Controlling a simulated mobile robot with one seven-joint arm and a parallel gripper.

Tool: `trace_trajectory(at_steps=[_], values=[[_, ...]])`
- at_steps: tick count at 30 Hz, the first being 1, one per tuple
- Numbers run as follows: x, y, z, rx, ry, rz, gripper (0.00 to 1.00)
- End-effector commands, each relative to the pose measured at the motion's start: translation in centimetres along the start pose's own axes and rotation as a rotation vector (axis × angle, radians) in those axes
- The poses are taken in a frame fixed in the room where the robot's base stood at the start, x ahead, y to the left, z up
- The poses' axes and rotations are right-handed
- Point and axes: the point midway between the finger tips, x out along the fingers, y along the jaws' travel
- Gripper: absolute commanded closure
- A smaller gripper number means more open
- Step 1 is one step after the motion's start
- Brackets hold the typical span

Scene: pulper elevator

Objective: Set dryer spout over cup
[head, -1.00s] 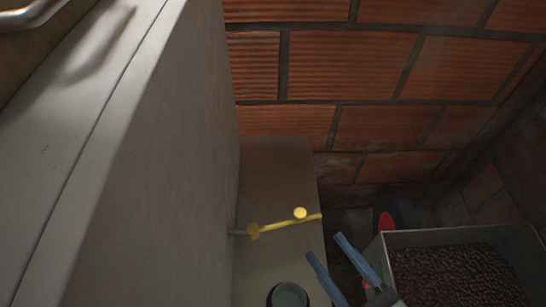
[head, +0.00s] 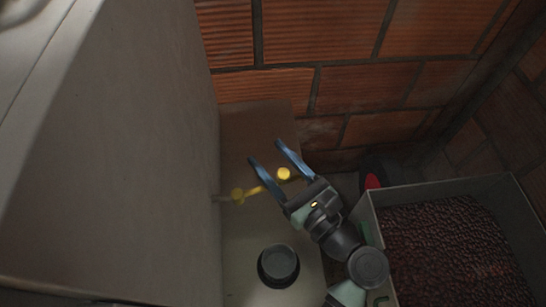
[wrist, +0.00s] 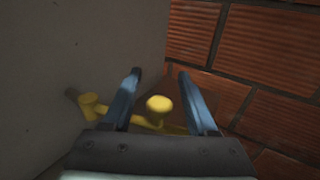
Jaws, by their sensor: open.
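The yellow spout (head: 262,181) comes out of the side of the large pale panel at the left on a short grey stub. It runs to the right with a round yellow knob (head: 284,174) on it. A dark round cup (head: 278,265) stands on the pale ledge below, nearer than the spout. My gripper (head: 264,151) is open, with its two blue fingers over the spout and partly hiding it. In the wrist view the spout (wrist: 88,106) lies beyond the fingers, and the knob (wrist: 159,104) shows between them. I cannot tell whether the fingers touch it.
The tall pale panel (head: 120,150) fills the left side. An orange brick wall (head: 340,90) closes off the back. A metal bin (head: 440,190) of dark red cherries stands at the right, near my arm. The ledge (head: 240,250) is bare around the cup.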

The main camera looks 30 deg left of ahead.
Motion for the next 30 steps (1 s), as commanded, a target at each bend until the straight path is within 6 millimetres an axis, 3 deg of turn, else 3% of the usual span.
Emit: trace_trajectory(at_steps=[5,15,30], values=[[0.01,-0.01,0.01,0.0,0.0,0.0,0.41],[-0.02,-0.01,0.01,0.0,0.0,0.0,1.0],[-0.03,-0.01,0.01,0.0,0.0,0.0,1.0]])
